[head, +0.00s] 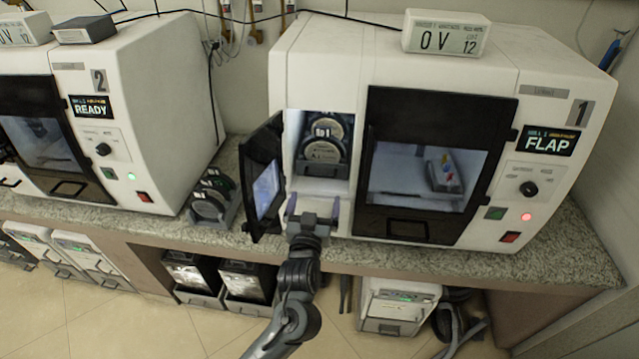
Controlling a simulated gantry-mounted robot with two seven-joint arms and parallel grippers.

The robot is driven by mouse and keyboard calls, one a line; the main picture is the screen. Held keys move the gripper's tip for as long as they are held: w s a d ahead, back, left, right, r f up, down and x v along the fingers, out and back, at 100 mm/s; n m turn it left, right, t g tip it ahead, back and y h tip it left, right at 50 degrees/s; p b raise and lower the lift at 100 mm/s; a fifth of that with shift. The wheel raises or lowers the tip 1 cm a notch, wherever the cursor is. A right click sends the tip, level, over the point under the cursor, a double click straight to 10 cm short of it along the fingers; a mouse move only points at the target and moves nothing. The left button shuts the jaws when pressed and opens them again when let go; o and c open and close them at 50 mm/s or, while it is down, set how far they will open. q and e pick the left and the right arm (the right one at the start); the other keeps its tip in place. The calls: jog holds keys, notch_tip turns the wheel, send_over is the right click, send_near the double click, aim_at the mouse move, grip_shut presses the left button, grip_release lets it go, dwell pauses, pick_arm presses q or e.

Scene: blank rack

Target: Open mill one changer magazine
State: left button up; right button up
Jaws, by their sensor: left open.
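Mill one (545,90) is the white machine on the right, marked 1. Its screen (550,142) reads FLAP and a red light glows below. The narrow dark flap (262,180) at its left stands swung open to the left. Behind it, the changer magazine (325,168) shows in the compartment, with round discs, one labelled Tp 1, in a dark holder. My left gripper (313,208) is open and empty, just below the compartment opening and right of the flap. I cannot tell whether it touches the mill. My right gripper is not in view.
Mill two (150,100), reading READY with a green light, stands at the left. A rack of discs (210,197) sits on the granite counter (560,245) between the mills. Mill one's large window door (430,165) is closed. Bins and boxes (398,300) stand beneath the counter.

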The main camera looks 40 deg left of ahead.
aim_at(319, 190)
pick_arm(q)
jog(key=x, duration=0.8)
jog(key=shift+w+a+b, duration=0.15)
jog(key=shift+w+b, duration=0.2)
jog(key=shift+b, duration=0.05)
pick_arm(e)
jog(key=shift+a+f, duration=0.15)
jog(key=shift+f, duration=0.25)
pick_arm(q)
jog(key=shift+c, duration=0.2)
